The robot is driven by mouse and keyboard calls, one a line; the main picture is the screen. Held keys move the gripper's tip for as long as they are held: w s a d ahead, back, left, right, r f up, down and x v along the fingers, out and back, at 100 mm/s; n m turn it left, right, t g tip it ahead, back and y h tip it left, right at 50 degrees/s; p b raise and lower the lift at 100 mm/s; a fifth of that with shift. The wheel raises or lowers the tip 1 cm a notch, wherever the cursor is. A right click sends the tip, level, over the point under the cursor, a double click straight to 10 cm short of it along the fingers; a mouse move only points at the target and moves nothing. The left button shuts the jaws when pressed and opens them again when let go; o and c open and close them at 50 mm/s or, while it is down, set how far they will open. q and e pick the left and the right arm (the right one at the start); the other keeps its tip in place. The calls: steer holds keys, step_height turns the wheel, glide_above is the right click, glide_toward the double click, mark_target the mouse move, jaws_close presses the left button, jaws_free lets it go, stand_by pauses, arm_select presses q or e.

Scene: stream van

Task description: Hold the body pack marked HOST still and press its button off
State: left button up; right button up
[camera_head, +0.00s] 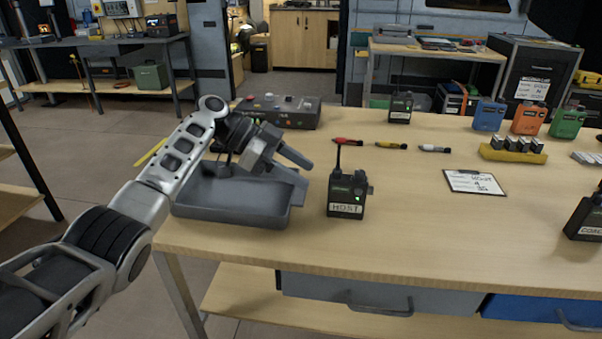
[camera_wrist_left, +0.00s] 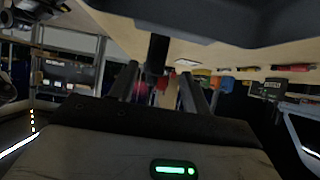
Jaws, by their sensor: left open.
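The body pack marked HOST (camera_head: 345,195) stands upright on the wooden table, right of the grey tray. My right gripper is out of view.
The grey tray (camera_head: 230,212) lies under my left gripper. A second black pack (camera_head: 401,108) stands at the back and one marked COACH (camera_head: 586,218) at the right edge. The table front right of HOST is clear.

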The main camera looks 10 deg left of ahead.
mark_target(340, 195)
arm_select(q)
steer(key=shift+d+f, duration=0.1)
steer(key=shift+d, duration=0.1)
steer(key=shift+s+d+f, duration=0.1)
steer(key=shift+s+d, duration=0.05)
steer(key=shift+d, duration=0.15)
steer(key=b+x, duration=0.2)
steer(key=x, duration=0.5)
steer(key=shift+f, duration=0.1)
steer(key=shift+d+f+b, duration=0.2)
steer(key=shift+d+b, duration=0.05)
steer(key=shift+b, duration=0.15)
steer(key=shift+d+f+b, duration=0.15)
steer(key=shift+d+b, duration=0.15)
steer(key=shift+d, duration=0.25)
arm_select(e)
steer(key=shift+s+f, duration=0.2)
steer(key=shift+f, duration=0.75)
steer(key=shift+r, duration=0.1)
arm_select(q)
steer(key=c, duration=0.9)
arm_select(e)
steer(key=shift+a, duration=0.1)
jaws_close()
